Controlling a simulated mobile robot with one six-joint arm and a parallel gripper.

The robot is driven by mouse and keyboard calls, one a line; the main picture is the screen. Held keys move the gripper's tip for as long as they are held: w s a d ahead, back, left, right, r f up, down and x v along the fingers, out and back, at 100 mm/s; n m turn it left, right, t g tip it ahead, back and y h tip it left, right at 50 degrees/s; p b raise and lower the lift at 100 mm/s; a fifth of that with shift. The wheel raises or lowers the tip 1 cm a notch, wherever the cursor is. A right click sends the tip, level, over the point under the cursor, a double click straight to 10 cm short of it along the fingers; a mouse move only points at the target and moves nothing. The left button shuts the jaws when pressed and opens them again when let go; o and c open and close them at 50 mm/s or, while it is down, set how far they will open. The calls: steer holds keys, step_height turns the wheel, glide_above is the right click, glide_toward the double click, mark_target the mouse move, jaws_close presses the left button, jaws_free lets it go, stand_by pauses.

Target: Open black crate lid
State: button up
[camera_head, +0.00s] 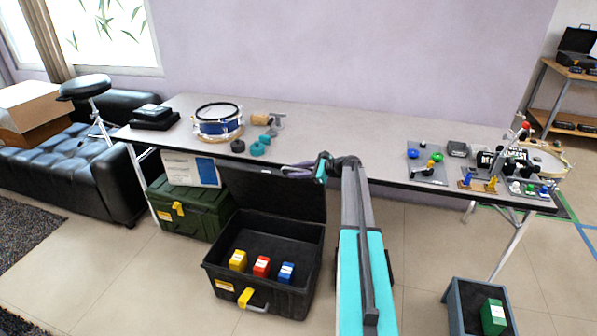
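The black crate (262,290) stands on the floor in front of the long table, with a yellow label and a yellow latch on its front. Its black lid (275,195) is raised at the back, roughly upright, so the inside shows. A yellow block (238,260), a red block (262,266) and a blue block (286,272) stand inside. My gripper (292,170) is at the end of my teal and grey arm, beside the lid's upper edge near the table front. Whether it touches the lid, and its finger opening, are too small to tell.
A green crate (190,217) stands close left of the black crate. The table (330,128) bears a blue drum (217,122) and several small items. A grey bin (457,315) with a green block (493,316) stands at lower right. Floor between bin and arm is clear.

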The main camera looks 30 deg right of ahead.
steer(key=shift+v, duration=0.8)
steer(key=b+v, duration=0.1)
steer(key=v, duration=1.1)
steer(key=shift+d, duration=0.15)
